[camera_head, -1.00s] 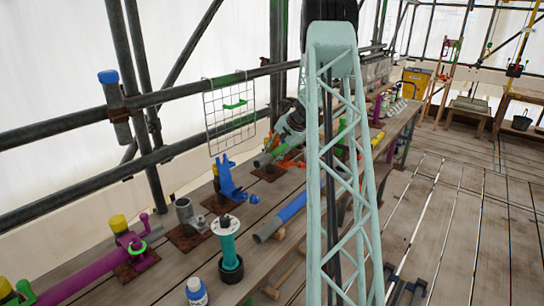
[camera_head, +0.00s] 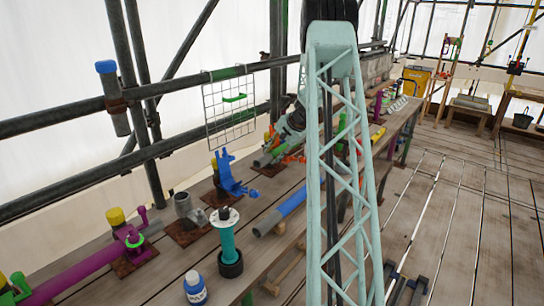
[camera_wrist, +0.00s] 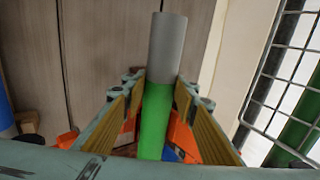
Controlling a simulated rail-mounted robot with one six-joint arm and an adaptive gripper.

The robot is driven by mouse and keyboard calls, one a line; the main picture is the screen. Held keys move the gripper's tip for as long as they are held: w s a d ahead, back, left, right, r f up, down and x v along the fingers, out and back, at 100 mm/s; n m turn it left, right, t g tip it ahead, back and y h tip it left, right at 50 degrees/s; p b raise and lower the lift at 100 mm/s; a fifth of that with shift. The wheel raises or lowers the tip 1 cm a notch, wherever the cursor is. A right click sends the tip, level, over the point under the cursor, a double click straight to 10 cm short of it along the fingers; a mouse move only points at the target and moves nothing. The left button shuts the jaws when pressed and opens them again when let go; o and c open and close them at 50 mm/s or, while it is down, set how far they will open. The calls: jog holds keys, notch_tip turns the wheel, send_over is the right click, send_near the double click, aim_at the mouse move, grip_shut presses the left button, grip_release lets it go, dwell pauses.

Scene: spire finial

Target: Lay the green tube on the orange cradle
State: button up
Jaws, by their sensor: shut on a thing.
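The green tube with a grey end (camera_wrist: 156,112) runs lengthwise between my jaws in the wrist view. My gripper (camera_wrist: 160,87) is shut on it, with a yellow pad on each side. The orange cradle (camera_wrist: 184,137) shows in parts on both sides of the tube, beneath the jaws. I cannot tell whether the tube touches it. In the head view the gripper is small beyond my arm's lattice link, with the tube's grey end (camera_head: 262,160) and the orange cradle (camera_head: 292,157) close by, partly hidden.
A blue stand (camera_head: 228,174) is left of the cradle on the plank bench. A teal post (camera_head: 228,240), a blue-grey pipe (camera_head: 283,213) and a purple pipe (camera_head: 80,273) are nearer. A wire grid (camera_head: 229,110) hangs behind, close to the jaws in the wrist view (camera_wrist: 290,75).

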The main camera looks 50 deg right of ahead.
jog(key=shift+r, duration=0.1)
jog(key=o, duration=1.3)
jog(key=shift+c, duration=0.2)
jog(key=o, duration=0.6)
jog(key=shift+o, duration=0.2)
jog(key=shift+s, duration=0.1)
jog(key=v, duration=0.8)
jog(key=shift+s+r+p, duration=0.15)
jog(key=shift+r+p, duration=0.2)
jog(key=shift+a, duration=0.1)
dwell(1.0)
